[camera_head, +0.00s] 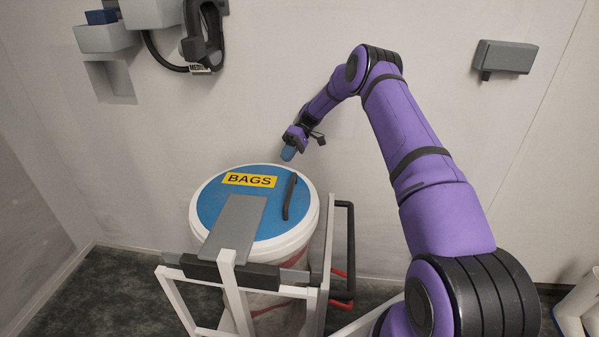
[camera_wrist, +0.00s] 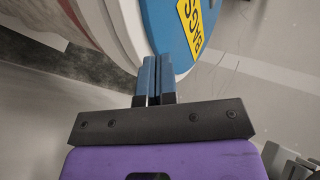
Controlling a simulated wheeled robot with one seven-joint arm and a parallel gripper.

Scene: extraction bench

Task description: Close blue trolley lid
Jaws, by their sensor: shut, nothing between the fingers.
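The blue trolley lid (camera_head: 217,205) lies flat on top of the white round trolley bin (camera_head: 310,221), inside its white rim. It carries a yellow BAGS label (camera_head: 250,180) and a dark bar handle (camera_head: 290,196). A grey plate (camera_head: 236,225) lies over its front part. My gripper (camera_head: 288,154) is just beyond the back right edge of the lid, above the rim, and looks apart from it. In the wrist view, my blue fingers (camera_wrist: 155,78) are together and empty, pointing toward the rim and the lid (camera_wrist: 165,25).
The white trolley frame (camera_head: 230,290) stands in front of the bin, with a black handle (camera_head: 345,250) on the right. Grey wall boxes (camera_head: 105,37) and a black hose (camera_head: 165,62) hang at upper left. A grey wall unit (camera_head: 504,56) is at upper right.

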